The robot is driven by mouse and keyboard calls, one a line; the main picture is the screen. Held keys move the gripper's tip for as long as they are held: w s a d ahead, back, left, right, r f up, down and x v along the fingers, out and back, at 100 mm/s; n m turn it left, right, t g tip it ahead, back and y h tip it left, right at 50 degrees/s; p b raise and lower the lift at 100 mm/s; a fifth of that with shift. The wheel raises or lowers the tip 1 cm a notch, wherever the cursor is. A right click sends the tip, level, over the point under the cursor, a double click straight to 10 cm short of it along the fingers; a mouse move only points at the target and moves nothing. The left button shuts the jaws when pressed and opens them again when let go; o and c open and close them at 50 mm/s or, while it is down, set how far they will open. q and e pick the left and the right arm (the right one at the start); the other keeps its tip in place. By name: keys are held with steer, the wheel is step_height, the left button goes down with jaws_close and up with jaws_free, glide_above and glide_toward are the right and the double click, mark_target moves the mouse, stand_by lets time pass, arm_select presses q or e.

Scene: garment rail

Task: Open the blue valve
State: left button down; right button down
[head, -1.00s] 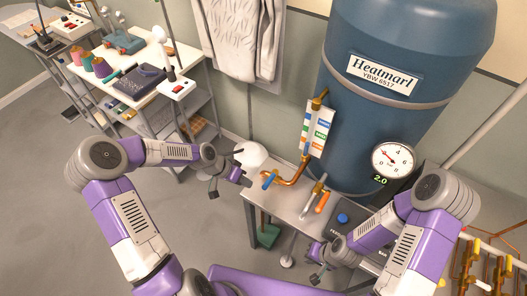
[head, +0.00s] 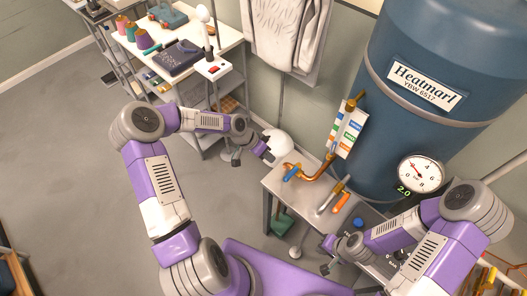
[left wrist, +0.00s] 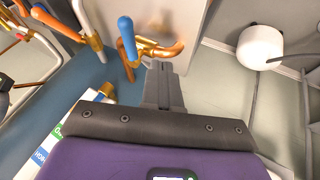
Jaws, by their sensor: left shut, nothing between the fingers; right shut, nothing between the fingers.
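The blue valve handle (head: 291,174) sits on a copper pipe at the left end of the bench below the tank. It also shows in the left wrist view (left wrist: 127,38), just left of and beyond my fingertips. My left gripper (head: 270,156) is shut and empty, a little up and left of the blue handle in the head view, with a gap between them. Its closed fingers (left wrist: 160,72) show in the left wrist view. My right gripper (head: 326,256) is shut and empty, low in front of the bench.
A white handle (head: 327,205) and an orange handle (head: 341,203) are right of the blue one. The blue tank (head: 430,60) with a pressure gauge (head: 421,174) stands behind. A label plate (head: 347,133) hangs by the pipe. A cluttered white table (head: 213,66) stands at upper left.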

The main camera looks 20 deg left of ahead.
mark_target(292, 174)
arm_select(q)
steer(key=d+f, duration=0.4)
steer(key=d, duration=0.1)
steer(key=shift+s+d+p, duration=0.25)
steer(key=shift+d+p, duration=0.1)
steer(key=shift+p, duration=0.1)
